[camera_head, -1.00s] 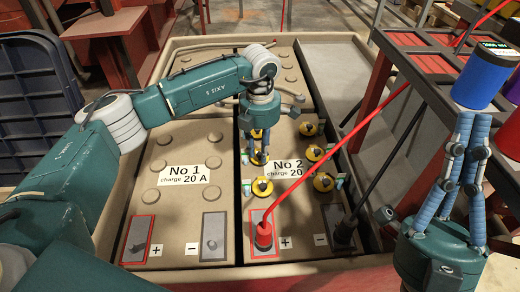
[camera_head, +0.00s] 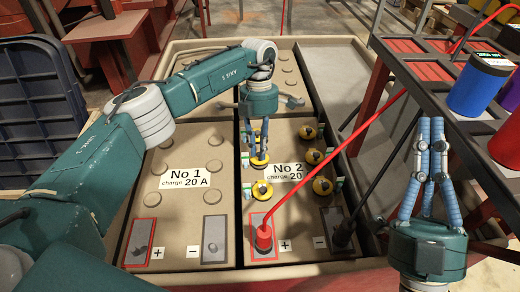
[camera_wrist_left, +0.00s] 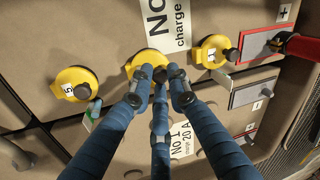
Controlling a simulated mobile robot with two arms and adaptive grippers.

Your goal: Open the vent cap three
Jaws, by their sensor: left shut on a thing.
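Several yellow vent caps with dark knobs sit on the No 2 battery (camera_head: 285,215). My left gripper (camera_head: 260,153) reaches down onto the middle cap (camera_head: 254,164) of its left column. In the left wrist view the fingers close around the knob of this middle cap (camera_wrist_left: 143,62); its number is hidden. It lies between a cap marked 5 (camera_wrist_left: 75,90) and a cap that seems marked 1 (camera_wrist_left: 212,55), so it fits cap three. The cap appears still seated. My right gripper (camera_head: 432,122) points up at the right, empty; its fingers are close together, but whether they touch is unclear.
A red clamp (camera_head: 263,236) with a red cable and a black clamp (camera_head: 342,232) sit on the near terminals. The No 1 battery (camera_head: 180,215) is left. A dark rack with a blue can (camera_head: 478,88) stands right, near my right gripper.

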